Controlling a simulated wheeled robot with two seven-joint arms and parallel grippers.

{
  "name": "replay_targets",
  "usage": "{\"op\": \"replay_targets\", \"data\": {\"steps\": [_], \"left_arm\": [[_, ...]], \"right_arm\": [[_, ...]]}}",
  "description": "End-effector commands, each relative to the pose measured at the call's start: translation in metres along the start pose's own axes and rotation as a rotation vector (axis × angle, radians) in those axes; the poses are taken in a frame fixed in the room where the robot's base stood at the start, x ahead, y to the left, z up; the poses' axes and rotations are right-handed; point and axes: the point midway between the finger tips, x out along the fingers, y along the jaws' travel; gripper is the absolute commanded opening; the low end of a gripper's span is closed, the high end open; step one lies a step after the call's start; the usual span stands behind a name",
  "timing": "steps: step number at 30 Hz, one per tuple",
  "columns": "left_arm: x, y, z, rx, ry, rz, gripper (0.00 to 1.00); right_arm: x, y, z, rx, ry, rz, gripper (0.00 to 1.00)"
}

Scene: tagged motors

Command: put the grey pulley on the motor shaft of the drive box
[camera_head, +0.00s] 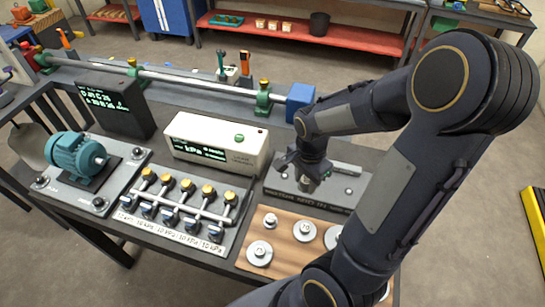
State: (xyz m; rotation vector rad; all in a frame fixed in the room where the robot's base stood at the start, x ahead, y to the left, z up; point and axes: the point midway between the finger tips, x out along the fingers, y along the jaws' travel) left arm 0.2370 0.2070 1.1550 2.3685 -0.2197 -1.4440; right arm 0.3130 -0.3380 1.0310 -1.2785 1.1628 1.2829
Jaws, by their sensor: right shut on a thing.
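My right gripper (308,168) points down over a grey metal plate with small lettering (346,196) on the right part of the bench. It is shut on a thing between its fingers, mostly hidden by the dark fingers. I cannot tell for sure whether this is the grey pulley. Several grey discs with numbers, such as one (304,231), lie on a wooden board in front of the plate. I cannot pick out the drive box with certainty; a teal motor (76,158) with a short shaft sits on a plate at the left. My left gripper is not in view.
A white gauge box (218,142) with a lit display stands left of the gripper. A row of yellow-topped valves (180,204) lies in front of it. A long rod (190,84) ends at a blue block (299,99). My arm hides the bench's right end.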

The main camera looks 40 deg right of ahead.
Motion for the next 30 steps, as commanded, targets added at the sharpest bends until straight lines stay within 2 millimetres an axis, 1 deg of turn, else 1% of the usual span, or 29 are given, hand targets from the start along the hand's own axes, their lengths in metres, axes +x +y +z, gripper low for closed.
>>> {"op": "replay_targets", "data": {"steps": [2,5,11,12,16,19,26,29,30], "left_arm": [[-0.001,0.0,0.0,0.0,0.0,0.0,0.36],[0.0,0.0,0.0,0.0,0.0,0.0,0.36],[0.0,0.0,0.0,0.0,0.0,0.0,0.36],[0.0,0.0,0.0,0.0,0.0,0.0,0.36],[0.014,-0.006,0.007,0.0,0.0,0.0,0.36],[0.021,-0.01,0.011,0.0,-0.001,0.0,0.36],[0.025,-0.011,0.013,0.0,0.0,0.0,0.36],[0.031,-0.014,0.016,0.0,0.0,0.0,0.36],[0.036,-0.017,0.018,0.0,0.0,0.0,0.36]], "right_arm": [[0.003,-0.006,-0.004,0.017,0.001,0.003,0.12],[0.014,-0.025,-0.011,0.018,0.002,0.006,0.12],[0.036,-0.073,-0.028,0.016,0.002,0.003,0.12],[0.041,-0.082,-0.031,0.016,0.001,0.003,0.12],[0.071,-0.102,-0.038,0.015,0.001,0.002,0.12],[0.084,-0.113,-0.042,0.015,0.001,0.001,0.12],[0.093,-0.123,-0.046,0.013,0.001,0.0,0.12],[0.104,-0.13,-0.048,0.014,0.001,0.001,0.12],[0.113,-0.129,-0.048,0.014,0.0,0.002,0.12]]}}
